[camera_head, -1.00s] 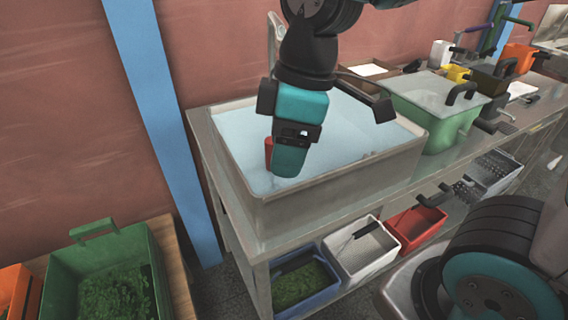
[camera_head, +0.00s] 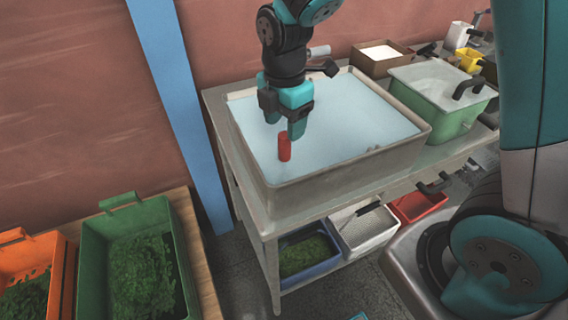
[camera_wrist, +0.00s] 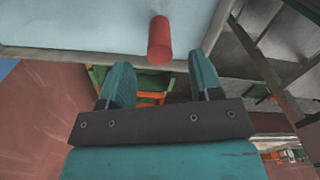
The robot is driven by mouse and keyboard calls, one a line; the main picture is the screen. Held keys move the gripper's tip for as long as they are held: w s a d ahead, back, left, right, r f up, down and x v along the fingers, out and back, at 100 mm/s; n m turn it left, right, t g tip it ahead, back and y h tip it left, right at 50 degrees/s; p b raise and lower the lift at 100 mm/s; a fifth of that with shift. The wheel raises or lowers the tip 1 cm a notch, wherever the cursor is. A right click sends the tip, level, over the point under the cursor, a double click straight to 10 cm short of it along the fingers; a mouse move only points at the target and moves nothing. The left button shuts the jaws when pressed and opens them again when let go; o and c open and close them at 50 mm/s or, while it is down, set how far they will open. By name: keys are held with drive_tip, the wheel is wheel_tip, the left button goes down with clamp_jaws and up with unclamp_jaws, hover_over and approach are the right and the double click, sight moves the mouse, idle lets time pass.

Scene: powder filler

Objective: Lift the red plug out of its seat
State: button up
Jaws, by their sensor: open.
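The red plug (camera_head: 284,147) stands upright in the pale blue basin (camera_head: 330,178), a short red cylinder near the basin's front left part. It also shows in the wrist view (camera_wrist: 159,40), ahead of my fingers. My gripper (camera_head: 284,125) hangs from above, just behind and above the plug in the head view. In the wrist view my gripper (camera_wrist: 160,82) has its two teal fingers spread apart with nothing between them. The plug lies beyond the fingertips, roughly centred between them. The plug's seat is hidden.
A green tub (camera_head: 440,130) and a brown box (camera_head: 378,58) stand on the bench right of the basin. Green and orange crates (camera_head: 85,275) sit at lower left. Bins (camera_head: 365,228) fill the lower shelf. The basin's right side is clear.

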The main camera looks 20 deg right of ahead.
sight(284, 148)
drive_tip(key=shift+f+p, duration=1)
drive_tip(key=shift+f, duration=2.6)
drive_tip(key=c, duration=1)
